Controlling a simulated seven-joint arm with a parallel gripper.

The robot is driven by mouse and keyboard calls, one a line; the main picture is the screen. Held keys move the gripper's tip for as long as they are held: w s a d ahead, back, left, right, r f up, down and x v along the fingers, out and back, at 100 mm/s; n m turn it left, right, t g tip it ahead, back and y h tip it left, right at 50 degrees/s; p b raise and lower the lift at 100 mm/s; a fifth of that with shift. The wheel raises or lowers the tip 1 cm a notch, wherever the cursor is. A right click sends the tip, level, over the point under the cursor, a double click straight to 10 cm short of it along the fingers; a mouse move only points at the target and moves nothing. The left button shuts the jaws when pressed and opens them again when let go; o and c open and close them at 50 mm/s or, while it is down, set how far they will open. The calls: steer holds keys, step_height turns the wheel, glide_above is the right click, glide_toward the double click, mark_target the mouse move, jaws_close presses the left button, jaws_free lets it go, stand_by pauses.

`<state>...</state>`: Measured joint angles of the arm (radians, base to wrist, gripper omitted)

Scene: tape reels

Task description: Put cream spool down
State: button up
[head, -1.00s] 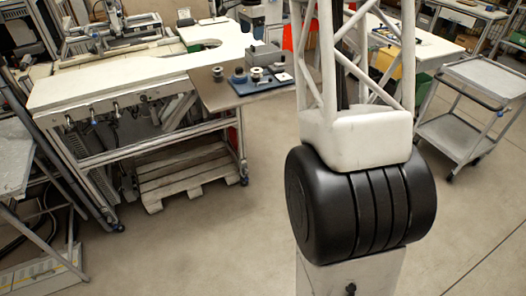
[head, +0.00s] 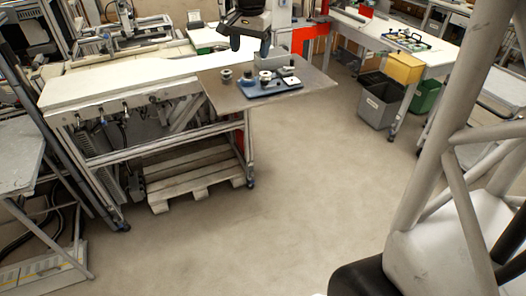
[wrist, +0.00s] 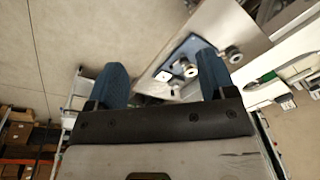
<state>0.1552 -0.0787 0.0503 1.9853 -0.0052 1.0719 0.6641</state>
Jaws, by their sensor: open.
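My gripper (head: 250,46) hangs above the back of the metal plate (head: 222,97) at the table's right end. In the wrist view my gripper (wrist: 160,68) has its two blue fingers wide apart, with nothing held between them. A pale spool (head: 226,75) stands on the bare plate, left of a blue tray (head: 252,94); it also shows in the wrist view (wrist: 234,54). A second pale spool (head: 265,77) stands on the tray, also in the wrist view (wrist: 189,69). I cannot tell by colour which spool is cream. Both are apart from my fingers.
A white square piece (head: 285,82) and a dark round part (head: 288,69) are on the tray. A long white-topped bench (head: 120,82) adjoins the plate at left. A wooden pallet (head: 195,175) lies underneath. Open floor lies in front; a grey bin (head: 380,100) stands at right.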

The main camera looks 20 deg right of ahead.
steer(key=s+a+f+n, duration=0.3)
steer(key=s, duration=0.8)
steer(key=s+a+f+n+t, duration=0.1)
steer(key=s+a+f+n, duration=0.2)
steer(key=s, duration=0.7)
steer(key=s+a+f+n, duration=0.3)
steer(key=s, duration=0.8)
steer(key=shift+s+a+f, duration=0.2)
steer(key=shift+s+f, duration=0.05)
steer(key=shift+s, duration=0.05)
